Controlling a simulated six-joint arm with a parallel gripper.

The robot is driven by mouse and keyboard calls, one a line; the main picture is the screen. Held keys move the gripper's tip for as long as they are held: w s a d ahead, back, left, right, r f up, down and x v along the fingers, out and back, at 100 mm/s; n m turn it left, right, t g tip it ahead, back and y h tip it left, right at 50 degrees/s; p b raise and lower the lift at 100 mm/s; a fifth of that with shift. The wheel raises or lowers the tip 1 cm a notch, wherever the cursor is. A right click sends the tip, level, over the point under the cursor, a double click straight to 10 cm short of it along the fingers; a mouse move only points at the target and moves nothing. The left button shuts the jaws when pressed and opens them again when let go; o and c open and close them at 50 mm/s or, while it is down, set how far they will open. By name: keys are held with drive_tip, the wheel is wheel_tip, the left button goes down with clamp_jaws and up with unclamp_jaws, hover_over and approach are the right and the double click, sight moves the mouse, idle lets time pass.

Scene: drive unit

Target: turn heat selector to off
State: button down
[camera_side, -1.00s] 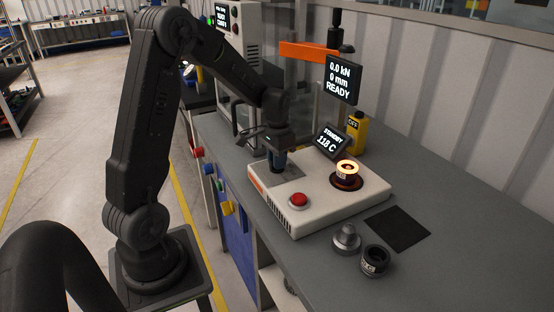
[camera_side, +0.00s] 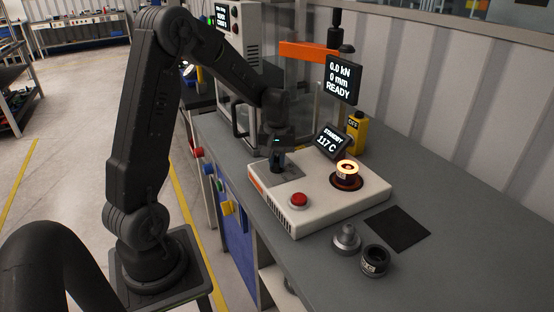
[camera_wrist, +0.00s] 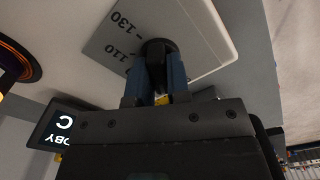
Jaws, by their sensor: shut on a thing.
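The heat selector is a dark knob (camera_wrist: 158,47) on a grey dial plate (camera_wrist: 205,35) with marks such as 110 and 130, seen in the wrist view. My gripper (camera_wrist: 155,85) points down over it, its two blue-sided fingers shut on the knob. In the side view my gripper (camera_side: 277,165) is at the left end of the white heater unit (camera_side: 310,215), and hides most of the knob. The heater's display (camera_side: 328,142) reads STANDBY and 117 C. The off mark is not seen in the wrist view.
A glowing ring part (camera_side: 347,171) sits on the heater's right side. A red button (camera_side: 299,201) is at its front. A grey metal part (camera_side: 346,238), a dark ring (camera_side: 374,261) and a black mat (camera_side: 398,228) lie to the right. A press display (camera_side: 341,78) reads READY.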

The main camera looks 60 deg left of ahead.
sight(277, 159)
drive_tip(key=n, duration=0.6)
idle(0.7)
drive_tip(key=c, duration=1.1)
unclamp_jaws()
drive_tip(key=shift+r, duration=0.15)
wheel_tip(277, 159, up, 14)
drive_tip(key=shift+f, duration=0.2)
